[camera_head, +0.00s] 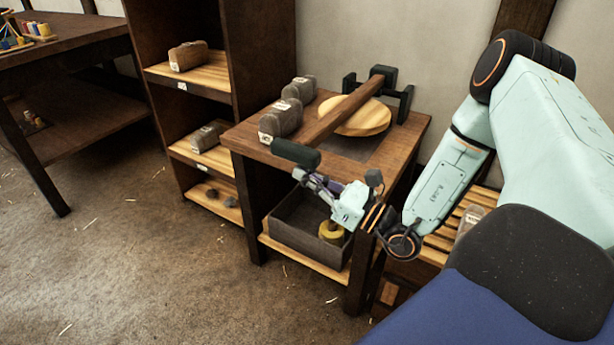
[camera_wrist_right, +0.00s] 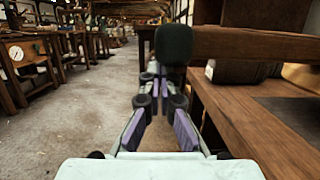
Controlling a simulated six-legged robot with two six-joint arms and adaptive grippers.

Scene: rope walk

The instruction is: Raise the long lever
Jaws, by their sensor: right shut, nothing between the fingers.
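The long lever (camera_head: 338,112) is a brown wooden beam on the small table. It runs from a dark pivot bracket at the back right to a dark green grip (camera_head: 296,154) that overhangs the table's front left edge. My right gripper (camera_head: 302,174) is shut and empty, just below the grip in the head view. In the right wrist view the grip's rounded end (camera_wrist_right: 173,45) stands right beyond and above the fingertips (camera_wrist_right: 153,70); I cannot tell whether they touch. My left gripper is out of view.
A round pale wooden disc (camera_head: 358,118) lies under the lever. Grey labelled weights (camera_head: 281,119) stand on the table's left side. A dark open box (camera_head: 291,237) with a yellow roll sits on the shelf below. A shelf unit (camera_head: 251,60) stands behind left. Floor at left is mostly clear.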

